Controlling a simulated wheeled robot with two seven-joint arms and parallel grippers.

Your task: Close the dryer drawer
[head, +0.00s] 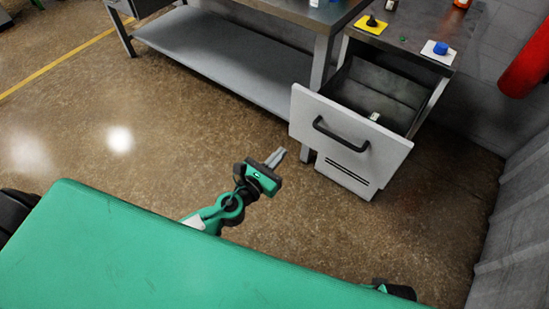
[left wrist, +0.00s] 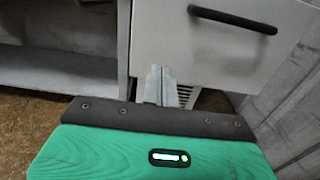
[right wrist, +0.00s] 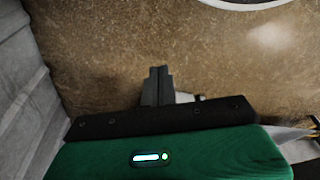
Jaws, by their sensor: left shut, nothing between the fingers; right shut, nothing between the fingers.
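The dryer drawer (head: 345,137) is pulled out from its grey cabinet, with a white front and a dark bar handle (head: 340,134). Its inside is visible, and a small pale item (head: 374,116) lies in it. My left gripper (head: 277,156) is shut and empty, just left of the drawer front and apart from it in the head view. In the left wrist view the fingers (left wrist: 161,84) point at the drawer front's lower left area, with the handle (left wrist: 232,19) to the upper right. My right gripper (right wrist: 157,86) is shut and empty over bare floor.
A steel workbench with a lower shelf (head: 215,52) stands left of the drawer. Yellow (head: 371,24) and white (head: 438,52) pads with knobs lie on the cabinet top. A red cylinder (head: 527,67) and a grey wall (head: 520,205) are at right. Floor before the drawer is clear.

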